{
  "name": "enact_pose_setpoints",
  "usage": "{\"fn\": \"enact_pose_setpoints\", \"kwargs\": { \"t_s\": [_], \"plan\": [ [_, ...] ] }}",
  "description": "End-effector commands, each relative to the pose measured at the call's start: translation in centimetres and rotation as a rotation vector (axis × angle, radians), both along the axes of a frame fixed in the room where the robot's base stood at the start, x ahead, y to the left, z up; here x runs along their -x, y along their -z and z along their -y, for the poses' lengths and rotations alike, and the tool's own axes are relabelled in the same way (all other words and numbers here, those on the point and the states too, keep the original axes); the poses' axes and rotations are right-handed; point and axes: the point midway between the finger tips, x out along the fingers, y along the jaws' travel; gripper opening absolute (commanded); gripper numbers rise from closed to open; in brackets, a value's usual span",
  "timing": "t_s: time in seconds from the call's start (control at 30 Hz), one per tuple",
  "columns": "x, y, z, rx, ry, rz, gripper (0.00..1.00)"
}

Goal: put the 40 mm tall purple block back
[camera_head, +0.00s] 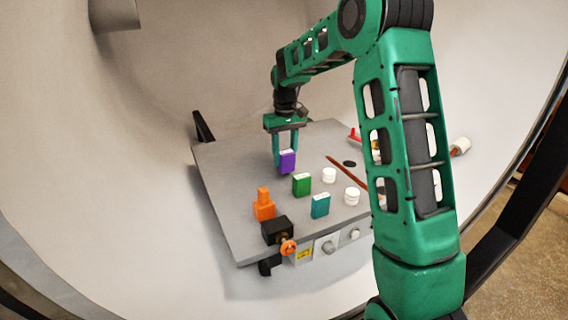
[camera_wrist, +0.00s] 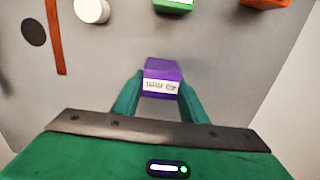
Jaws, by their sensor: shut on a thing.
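The purple block (camera_head: 287,162) is between the fingers of my gripper (camera_head: 287,158), at the far part of the grey table in the head view. In the wrist view the purple block (camera_wrist: 163,72) shows a white label reading "40 mm", upside down. My gripper (camera_wrist: 160,95) is shut on it, with one green finger on each side. The block is close to the table surface; I cannot tell whether it touches it.
On the grey table (camera_head: 225,165) stand a green block (camera_head: 302,184), a teal block (camera_head: 320,206), an orange piece (camera_head: 264,205) and white cylinders (camera_head: 329,175) (camera_head: 352,196). A brown strip (camera_head: 340,166) and a dark round spot (camera_head: 349,163) lie to the right. The table's left part is clear.

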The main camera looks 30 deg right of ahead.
Motion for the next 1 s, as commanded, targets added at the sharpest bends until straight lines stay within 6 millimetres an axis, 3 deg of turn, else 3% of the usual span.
{"fn": "enact_pose_setpoints", "kwargs": {
  "t_s": [0.17, 0.53, 0.57, 0.63, 1.0],
  "plan": [
    [0.0, 2.3, 0.0, 0.000, 0.001, -0.001, 0.00],
    [0.0, 2.7, 0.0, 0.000, 0.001, 0.000, 0.00],
    [0.0, 2.8, 0.0, 0.000, 0.001, -0.001, 0.44],
    [0.0, 2.8, 0.0, 0.000, 0.001, -0.001, 0.57],
    [0.0, 2.3, 0.0, 0.000, 0.001, 0.000, 0.57]
  ]
}}
